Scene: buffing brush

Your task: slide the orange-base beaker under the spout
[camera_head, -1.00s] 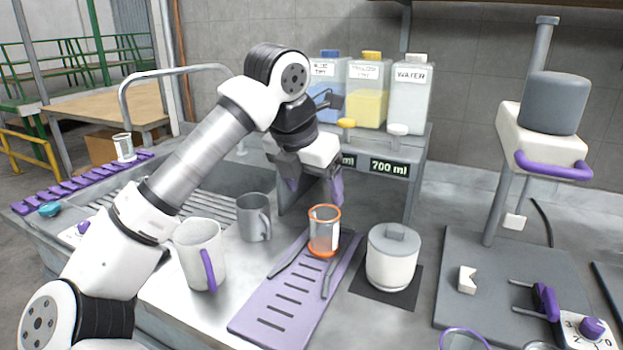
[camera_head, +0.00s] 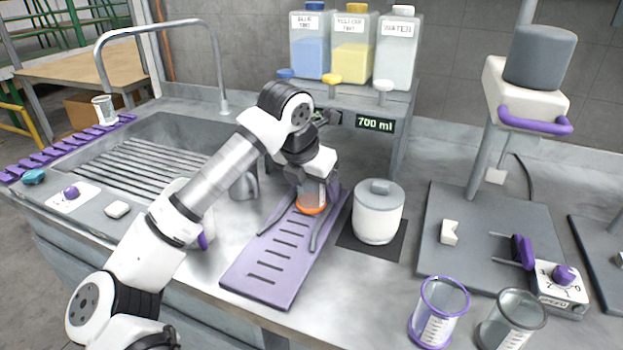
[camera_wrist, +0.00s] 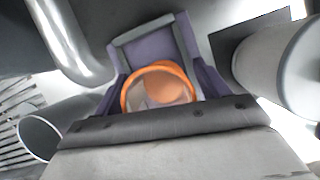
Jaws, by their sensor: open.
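The orange-base beaker (camera_head: 311,206) stands on the purple slotted tray (camera_head: 268,272), between its dark guide rails. My gripper (camera_head: 314,184) is lowered over it and hides its upper part in the head view. Contact cannot be told. The dispenser behind has a blue spout knob (camera_head: 286,74), a yellow one (camera_head: 332,80) and a white one (camera_head: 383,86). The spout outlets are hidden.
A white lidded pot (camera_head: 377,212) stands close to the right of the tray. A grey mug (camera_head: 245,185) is close to the left, and a white mug is mostly behind my arm. A purple-rimmed beaker (camera_head: 438,312) stands at the front right. The sink (camera_head: 150,155) is left.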

